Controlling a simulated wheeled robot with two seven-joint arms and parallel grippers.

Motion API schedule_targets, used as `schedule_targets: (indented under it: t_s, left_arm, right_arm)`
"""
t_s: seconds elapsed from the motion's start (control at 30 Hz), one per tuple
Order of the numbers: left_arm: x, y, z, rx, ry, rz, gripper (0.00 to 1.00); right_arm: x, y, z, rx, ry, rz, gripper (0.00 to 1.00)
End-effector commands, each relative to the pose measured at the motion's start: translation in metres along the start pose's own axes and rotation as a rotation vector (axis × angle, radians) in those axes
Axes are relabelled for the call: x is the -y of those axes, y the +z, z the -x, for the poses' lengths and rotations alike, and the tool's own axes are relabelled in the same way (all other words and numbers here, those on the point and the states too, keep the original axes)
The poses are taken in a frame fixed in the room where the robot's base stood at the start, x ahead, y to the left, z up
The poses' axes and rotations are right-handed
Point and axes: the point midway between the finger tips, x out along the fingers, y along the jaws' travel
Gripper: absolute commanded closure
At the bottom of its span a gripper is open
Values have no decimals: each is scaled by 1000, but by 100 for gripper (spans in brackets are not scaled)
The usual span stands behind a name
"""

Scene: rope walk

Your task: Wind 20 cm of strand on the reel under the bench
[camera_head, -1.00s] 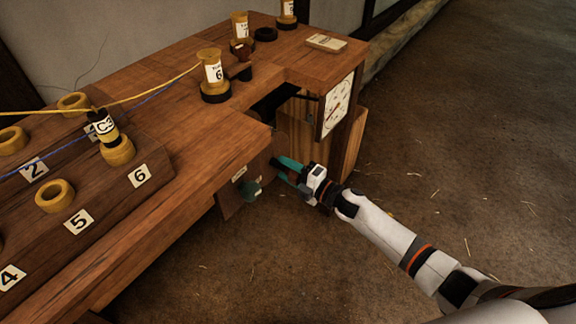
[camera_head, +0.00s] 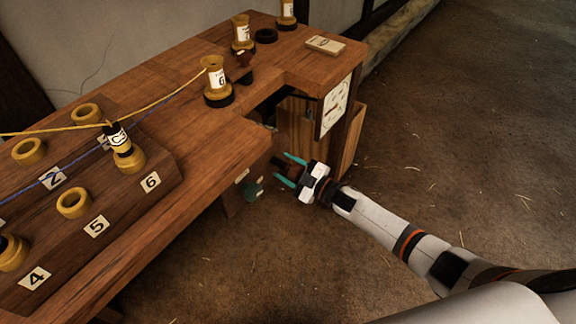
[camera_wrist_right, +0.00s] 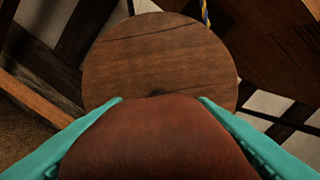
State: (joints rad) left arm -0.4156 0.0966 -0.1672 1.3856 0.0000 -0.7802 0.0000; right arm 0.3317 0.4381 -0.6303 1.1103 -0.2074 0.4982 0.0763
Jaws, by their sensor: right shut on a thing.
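My right gripper (camera_head: 282,167) is at the bench's right side, below the bench top, its teal fingers on either side of a dark reddish handle. In the right wrist view the smooth red-brown handle (camera_wrist_right: 155,140) fills the space between the fingers, and the gripper is shut on it. Beyond it is a round wooden disc (camera_wrist_right: 150,55), seemingly the reel's face. A blue and yellow strand (camera_wrist_right: 205,12) shows at the disc's upper right edge. In the head view the reel is mostly hidden under the bench (camera_head: 220,140). My left gripper is out of view.
A dial plate (camera_head: 335,105) is fixed on the bench's right end. A dark green knob (camera_head: 254,190) sits below the bench edge. A numbered block with rings stands left. The floor at right is open.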

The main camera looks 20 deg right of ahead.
Motion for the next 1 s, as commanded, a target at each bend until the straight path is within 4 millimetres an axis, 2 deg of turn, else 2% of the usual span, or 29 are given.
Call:
schedule_targets:
  t_s: [0.33, 0.9, 0.93, 1.0]
  left_arm:
    - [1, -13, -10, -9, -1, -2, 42]
    - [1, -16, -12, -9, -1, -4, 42]
    - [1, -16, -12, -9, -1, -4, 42]
    - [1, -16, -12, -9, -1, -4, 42]
  right_arm:
    - [1, -1, 0, -2, 1, -151, 72]
    - [0, -1, 1, -2, 0, -181, 72]
    - [0, -1, 1, -2, 0, -181, 46]
    - [0, -1, 0, -2, 0, -180, 35]
